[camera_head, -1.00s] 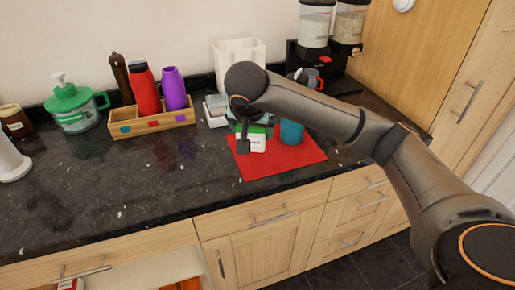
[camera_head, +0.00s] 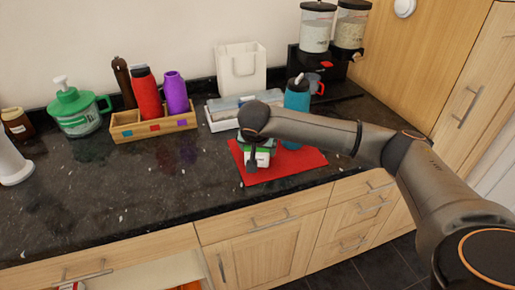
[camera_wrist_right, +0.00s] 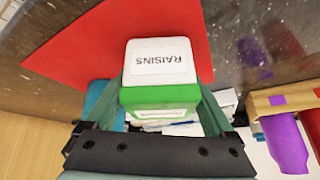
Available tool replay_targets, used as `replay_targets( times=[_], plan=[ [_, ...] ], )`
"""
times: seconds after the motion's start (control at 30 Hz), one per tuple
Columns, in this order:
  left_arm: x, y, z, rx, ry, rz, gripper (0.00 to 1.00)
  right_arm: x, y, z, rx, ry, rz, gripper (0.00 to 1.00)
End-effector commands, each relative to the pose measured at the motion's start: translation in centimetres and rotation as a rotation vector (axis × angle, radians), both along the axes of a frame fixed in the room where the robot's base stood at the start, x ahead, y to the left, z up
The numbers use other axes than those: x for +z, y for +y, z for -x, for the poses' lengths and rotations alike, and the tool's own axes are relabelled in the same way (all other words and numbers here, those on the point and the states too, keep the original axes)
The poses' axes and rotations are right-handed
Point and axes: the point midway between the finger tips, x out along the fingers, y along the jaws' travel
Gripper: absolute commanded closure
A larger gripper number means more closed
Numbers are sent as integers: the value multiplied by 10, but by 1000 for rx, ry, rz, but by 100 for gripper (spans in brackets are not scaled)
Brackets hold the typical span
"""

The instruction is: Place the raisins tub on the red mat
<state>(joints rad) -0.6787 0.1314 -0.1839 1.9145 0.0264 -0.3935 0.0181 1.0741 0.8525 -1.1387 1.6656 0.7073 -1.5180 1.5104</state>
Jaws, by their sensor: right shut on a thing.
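The raisins tub (camera_head: 262,158) is white with a green part and sits between the fingers of my right gripper (camera_head: 255,160). The right wrist view shows the tub's RAISINS label (camera_wrist_right: 161,61), with a finger on each side of it. My right gripper (camera_wrist_right: 163,100) is shut on the tub. The red mat (camera_head: 295,160) lies on the dark counter near its front edge. The tub is over the mat's left part in the head view; whether its base touches the mat is hidden. My left gripper is not in view.
A blue bottle (camera_head: 297,97) stands at the mat's back edge, close behind my wrist. A wooden box (camera_head: 154,124) with bottles stands to the left, and a lidded tray (camera_head: 222,112) behind. The mat's right part is bare. The counter front left is clear.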

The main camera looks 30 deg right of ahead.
Motion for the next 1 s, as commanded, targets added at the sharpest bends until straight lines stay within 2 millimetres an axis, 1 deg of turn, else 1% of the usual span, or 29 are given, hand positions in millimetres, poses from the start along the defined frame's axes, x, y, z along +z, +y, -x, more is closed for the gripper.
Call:
replay_targets(
  times=[0.13,0.17,0.27,0.5,0.63,0.77,1.0],
  plan=[
    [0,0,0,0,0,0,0,-3,0,0,0,0,0,74],
    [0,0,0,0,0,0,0,-4,0,0,0,2,0,11],
    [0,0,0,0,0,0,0,-3,0,0,1,0,0,0],
    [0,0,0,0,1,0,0,-2,0,0,1,0,0,0],
    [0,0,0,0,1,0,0,6,3,2,2,-2,-1,0],
    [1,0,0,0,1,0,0,26,10,12,3,-3,-2,0],
    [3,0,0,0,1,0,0,71,27,34,3,-3,-2,0]
  ],
)
